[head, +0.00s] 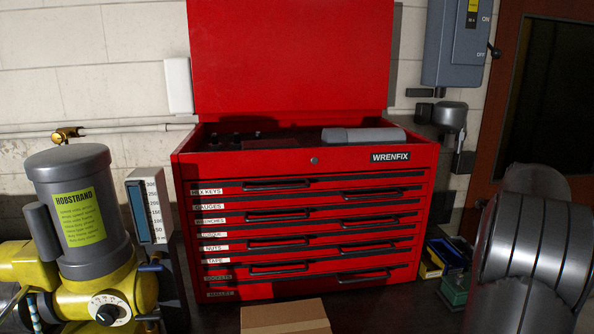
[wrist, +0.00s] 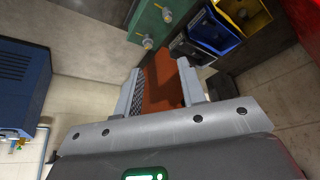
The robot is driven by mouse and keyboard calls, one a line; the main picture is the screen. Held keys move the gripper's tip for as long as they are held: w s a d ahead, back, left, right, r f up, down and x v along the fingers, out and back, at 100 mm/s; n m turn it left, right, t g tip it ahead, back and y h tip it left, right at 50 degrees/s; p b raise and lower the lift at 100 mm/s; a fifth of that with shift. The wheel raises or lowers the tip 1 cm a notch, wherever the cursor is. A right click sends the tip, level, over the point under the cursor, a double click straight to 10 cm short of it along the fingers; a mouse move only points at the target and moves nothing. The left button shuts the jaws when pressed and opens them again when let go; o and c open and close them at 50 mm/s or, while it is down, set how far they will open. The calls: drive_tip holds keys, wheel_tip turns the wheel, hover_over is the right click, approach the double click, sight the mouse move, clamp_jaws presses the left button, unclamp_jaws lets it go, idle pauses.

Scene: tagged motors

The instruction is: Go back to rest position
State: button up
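My gripper (wrist: 160,72) shows in the wrist view with its two grey fingers spread apart. In the head view the gripper's fingers are not visible; only a grey ribbed part of my arm is at the right edge. The red tool chest (head: 307,235) stands in the middle of the head view with its lid (head: 290,55) raised and its drawers looking shut.
A yellow and grey motor (head: 80,220) stands at left beside a gauge box (head: 150,215). A cardboard box (head: 285,318) is in front. Small bins (head: 432,262) and a green block (head: 455,288) are right of the chest. They show near the fingers in the wrist view (wrist: 200,30).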

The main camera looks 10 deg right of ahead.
drive_tip(key=s+a+r+n+t+y, duration=0.1)
drive_tip(key=s+a+r+n, duration=0.15)
drive_tip(key=a, duration=1.25)
drive_tip(key=s+a+r+n+t, duration=0.1)
drive_tip(key=s+a+r+n, duration=0.2)
drive_tip(key=a, duration=1.1)
drive_tip(key=s+a+f+n+y, duration=0.1)
drive_tip(key=s+a+f, duration=0.2)
drive_tip(key=s+a, duration=0.5)
drive_tip(key=s+a+f+n+y, duration=0.1)
drive_tip(key=s+a+f+n, duration=0.1)
drive_tip(key=s+a, duration=0.7)
drive_tip(key=shift+s+a+f, duration=0.2)
drive_tip(key=shift+a+f, duration=0.35)
drive_tip(key=shift+s+r, duration=0.3)
drive_tip(key=shift+s, duration=0.4)
drive_tip(key=shift+o, duration=0.4)
